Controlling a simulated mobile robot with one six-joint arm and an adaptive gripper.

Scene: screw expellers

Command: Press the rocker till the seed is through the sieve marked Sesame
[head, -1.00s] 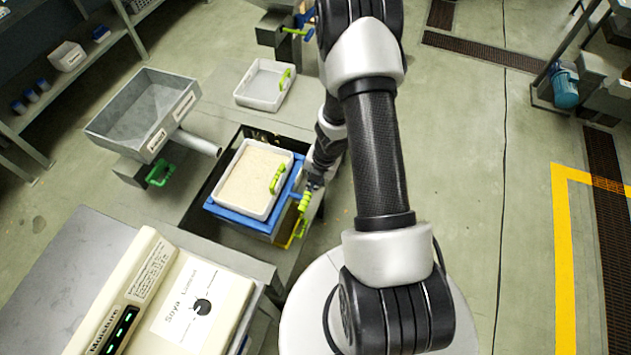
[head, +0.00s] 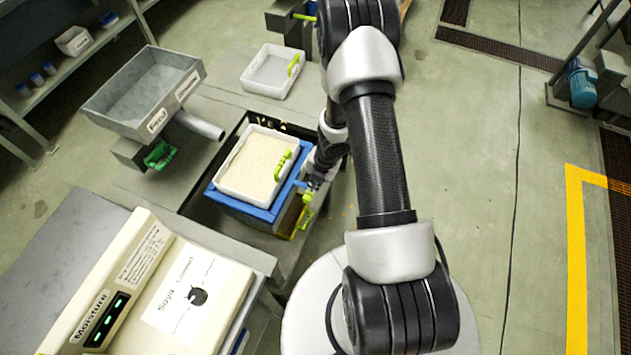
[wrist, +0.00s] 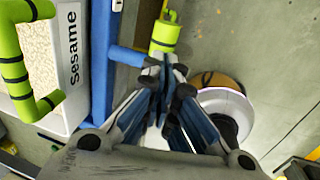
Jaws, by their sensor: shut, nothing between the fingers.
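The sieve marked Sesame (wrist: 66,100) is a white tray with a green handle (wrist: 38,100), and its label reads in the wrist view. In the head view the white tray (head: 222,186) holds a broad layer of pale seed (head: 256,166) and sits on a blue frame (head: 264,213). A green grip with black bands (wrist: 165,35), apparently the rocker, stands at the frame's right side, and a green part (head: 307,199) shows there in the head view. My gripper (wrist: 165,68) is shut and empty, its tips close to the green grip; contact cannot be told.
A grey feed hopper (head: 115,112) stands left of the sieve, and an empty white tray (head: 268,84) with a green handle lies behind it. A moisture meter (head: 150,290) fills the lower left. The floor (head: 480,200) to the right is clear.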

